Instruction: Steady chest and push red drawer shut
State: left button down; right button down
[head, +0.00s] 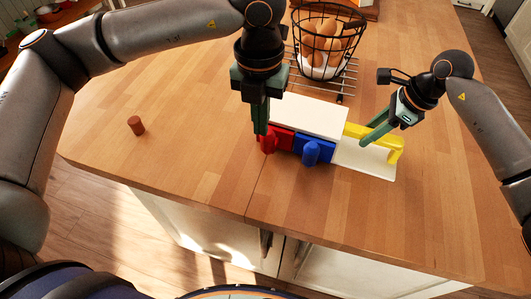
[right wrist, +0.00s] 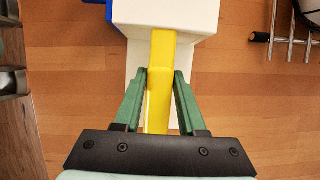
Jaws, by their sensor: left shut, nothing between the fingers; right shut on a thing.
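A small white chest (head: 309,114) stands on the island top, its drawer fronts facing the front edge. The red drawer (head: 283,139) is at its left, with a red knob; how far it stands out is hard to tell behind my gripper. The blue drawer (head: 314,148) with a blue knob is beside it. A yellow handle (head: 388,139) rises over the white base at the right. My left gripper (head: 262,134) is shut and empty, its fingertips at the red drawer's front. My right gripper (head: 366,142) is shut on the yellow handle, which also shows in the right wrist view (right wrist: 159,100).
A black wire basket of eggs (head: 327,45) stands on a metal rack (head: 345,84) just behind the chest. A brown cylinder (head: 136,125) stands alone at the left. The wooden top (head: 190,150) between it and the chest is clear; the front edge is close.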

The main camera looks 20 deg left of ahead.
jog(key=shift+s+f, duration=0.15)
jog(key=shift+f, duration=0.15)
jog(key=c, duration=0.8)
grip_release()
jog(key=o, duration=0.4)
jog(key=shift+r, duration=0.2)
jog(key=shift+r, duration=0.1)
jog(key=v, duration=1.2)
jog(key=shift+w+r, duration=0.2)
jog(key=shift+r, duration=0.05)
jog(key=v, duration=1.2)
